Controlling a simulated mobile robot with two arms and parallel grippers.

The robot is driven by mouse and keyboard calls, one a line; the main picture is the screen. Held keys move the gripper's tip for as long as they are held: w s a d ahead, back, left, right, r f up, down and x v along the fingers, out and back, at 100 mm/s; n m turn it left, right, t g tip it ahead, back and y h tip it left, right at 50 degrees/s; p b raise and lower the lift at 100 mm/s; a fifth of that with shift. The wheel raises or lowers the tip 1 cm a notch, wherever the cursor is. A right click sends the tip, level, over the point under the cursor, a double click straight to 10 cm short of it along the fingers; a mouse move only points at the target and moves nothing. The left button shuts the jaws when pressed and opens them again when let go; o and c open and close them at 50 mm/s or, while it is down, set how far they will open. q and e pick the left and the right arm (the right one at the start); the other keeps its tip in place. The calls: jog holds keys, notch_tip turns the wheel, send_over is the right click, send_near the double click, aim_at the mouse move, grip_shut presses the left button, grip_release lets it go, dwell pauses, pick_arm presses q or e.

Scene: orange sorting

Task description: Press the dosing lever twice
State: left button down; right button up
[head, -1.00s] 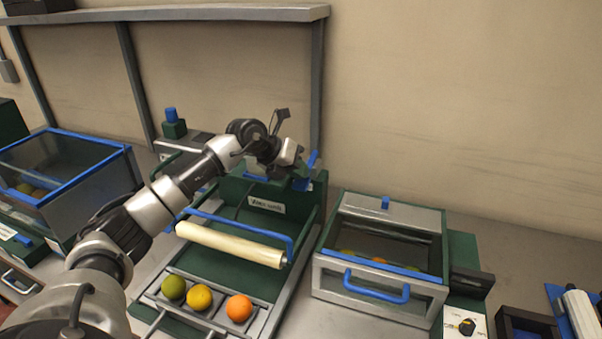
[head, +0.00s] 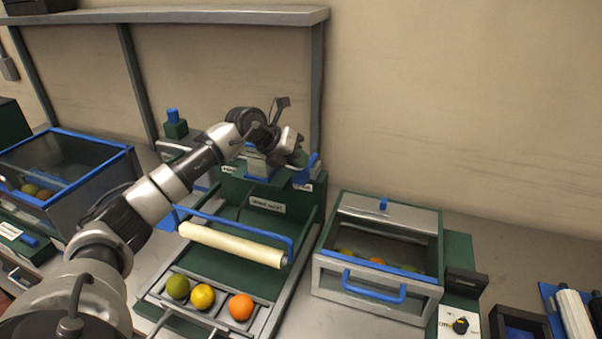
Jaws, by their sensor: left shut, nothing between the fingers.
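The green dosing machine (head: 240,192) stands in the middle, with a labelled panel and a cream roller (head: 232,245) in a blue frame. A blue lever (head: 311,165) sticks up at its back right corner. My left gripper (head: 297,157) is shut and empty, right beside this lever; I cannot tell whether they touch. A green, a yellow and an orange fruit (head: 241,307) lie in the slots of the front tray (head: 265,321). My right gripper is not in view.
A glass bin with blue edges (head: 92,165) stands at the left. A lidded metal box with a blue handle (head: 376,288) holds fruit at the right, beside a dial panel (head: 460,322). A shelf (head: 200,15) spans the back wall above my arm.

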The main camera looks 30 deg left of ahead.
pick_arm(q)
notch_tip(320, 180, up, 5)
jog(key=p, duration=0.4)
dwell(0.5)
dwell(2.1)
